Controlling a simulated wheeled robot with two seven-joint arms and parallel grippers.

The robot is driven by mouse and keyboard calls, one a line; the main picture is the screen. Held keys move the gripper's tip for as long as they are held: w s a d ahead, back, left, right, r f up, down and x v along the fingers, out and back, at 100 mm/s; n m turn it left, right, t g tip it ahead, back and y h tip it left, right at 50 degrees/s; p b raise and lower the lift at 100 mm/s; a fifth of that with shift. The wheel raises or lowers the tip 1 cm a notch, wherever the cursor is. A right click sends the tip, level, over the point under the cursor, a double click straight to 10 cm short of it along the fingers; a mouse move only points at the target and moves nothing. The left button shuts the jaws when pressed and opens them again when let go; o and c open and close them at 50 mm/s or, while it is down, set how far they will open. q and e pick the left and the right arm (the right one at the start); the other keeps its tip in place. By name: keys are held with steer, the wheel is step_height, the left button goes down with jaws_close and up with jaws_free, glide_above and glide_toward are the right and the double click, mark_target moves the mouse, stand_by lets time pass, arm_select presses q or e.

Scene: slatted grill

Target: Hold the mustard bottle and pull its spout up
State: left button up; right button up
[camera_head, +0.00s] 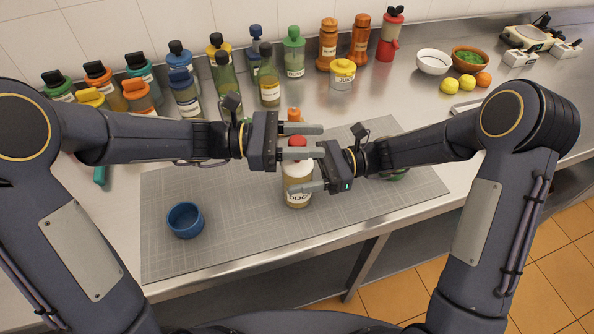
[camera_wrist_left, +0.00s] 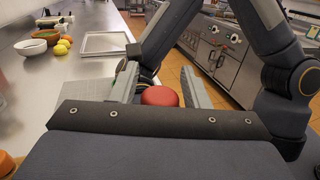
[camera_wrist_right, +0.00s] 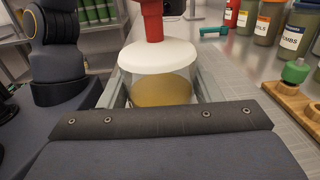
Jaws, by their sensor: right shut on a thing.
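The mustard bottle (camera_head: 297,196) has a clear body with yellow-brown contents, a white cap and a red spout (camera_head: 297,142). It looks upright over the grey mat; whether its base touches the mat is hard to tell. My right gripper (camera_head: 294,174) is shut on the bottle's body below the white cap, which fills the right wrist view (camera_wrist_right: 160,62). My left gripper (camera_head: 321,141) is open, its fingers on either side of the red spout. In the left wrist view the spout's round top (camera_wrist_left: 160,96) sits between the fingers with gaps on both sides.
A blue bowl (camera_head: 186,221) stands on the grey mat (camera_head: 230,245) at left. Several capped bottles stand behind, with an orange-topped one (camera_head: 295,115) close behind my grippers. A yellow-lidded jar (camera_head: 342,75) and a white bowl (camera_head: 433,62) stand further back.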

arm_select(q)
steer(key=shift+o, duration=0.7)
steer(key=a, duration=0.6)
arm_select(e)
steer(key=o, duration=1.2)
steer(key=shift+c, duration=0.2)
